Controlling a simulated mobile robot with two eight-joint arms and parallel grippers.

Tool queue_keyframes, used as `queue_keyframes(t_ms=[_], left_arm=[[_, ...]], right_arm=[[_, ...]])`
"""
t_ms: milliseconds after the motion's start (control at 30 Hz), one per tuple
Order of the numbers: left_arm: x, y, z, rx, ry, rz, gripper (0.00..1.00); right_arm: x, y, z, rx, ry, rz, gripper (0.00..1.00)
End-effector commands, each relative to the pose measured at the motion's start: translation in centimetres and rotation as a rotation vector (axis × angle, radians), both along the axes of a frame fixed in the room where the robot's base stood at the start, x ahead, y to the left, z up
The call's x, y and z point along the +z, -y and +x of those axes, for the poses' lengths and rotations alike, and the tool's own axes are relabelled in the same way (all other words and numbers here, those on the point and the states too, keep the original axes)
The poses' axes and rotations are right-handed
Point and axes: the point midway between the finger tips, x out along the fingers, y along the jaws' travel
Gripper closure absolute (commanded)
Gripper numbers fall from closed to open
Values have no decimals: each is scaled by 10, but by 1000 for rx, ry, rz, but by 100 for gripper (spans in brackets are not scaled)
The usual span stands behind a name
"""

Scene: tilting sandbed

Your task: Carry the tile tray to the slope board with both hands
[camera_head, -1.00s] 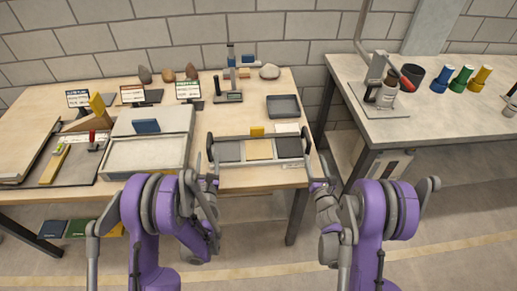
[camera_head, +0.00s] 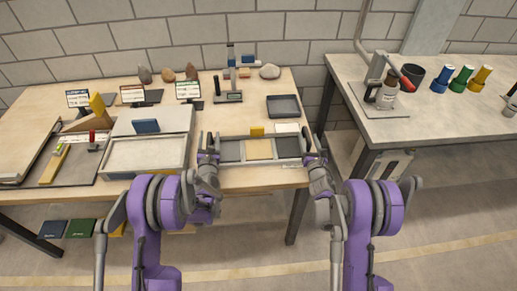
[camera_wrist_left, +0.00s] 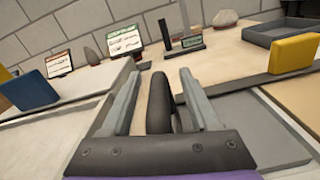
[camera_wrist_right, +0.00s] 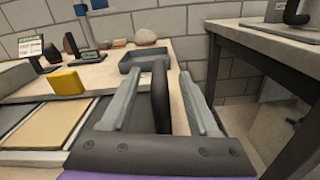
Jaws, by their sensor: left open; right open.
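The tile tray (camera_head: 258,161) lies on the wooden table with grey, tan and grey panels side by side. It has a dark handle at each short end. My left gripper (camera_head: 209,146) is at the tray's left end. In the left wrist view its open fingers (camera_wrist_left: 158,95) stand on both sides of the dark left handle (camera_wrist_left: 160,103). My right gripper (camera_head: 314,158) is at the right end. In the right wrist view its open fingers (camera_wrist_right: 157,95) stand on both sides of the right handle (camera_wrist_right: 160,95). I cannot tell which object is the slope board.
A yellow block (camera_head: 257,132) stands at the tray's back edge. A pale sand-filled box (camera_head: 146,154) with a blue block (camera_head: 146,126) behind it is left of the tray. A dark shallow dish (camera_head: 283,106) lies behind. A second table (camera_head: 430,118) stands right, across a gap.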

Motion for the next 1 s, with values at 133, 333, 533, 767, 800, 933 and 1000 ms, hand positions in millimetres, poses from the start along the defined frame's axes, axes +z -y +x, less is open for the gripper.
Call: queue_keyframes(t_ms=[133, 333, 533, 767, 800, 933, 1000], left_arm=[[0, 0, 0, 0, 0, 0, 39], [0, 0, 0, 0, 0, 0, 69], [0, 0, 0, 0, 0, 0, 100], [0, 0, 0, 0, 0, 0, 100], [0, 0, 0, 0, 0, 0, 100], [0, 0, 0, -1, 0, 1, 100], [0, 0, 0, -1, 0, 1, 100]], right_arm=[[0, 0, 0, 0, 0, 0, 39], [0, 0, 0, 0, 0, 0, 69], [0, 0, 0, 0, 0, 0, 100], [0, 0, 0, 1, 0, 1, 100], [0, 0, 0, 1, 0, 1, 100], [0, 0, 0, 1, 0, 1, 100], [0, 0, 0, 1, 0, 1, 100]])
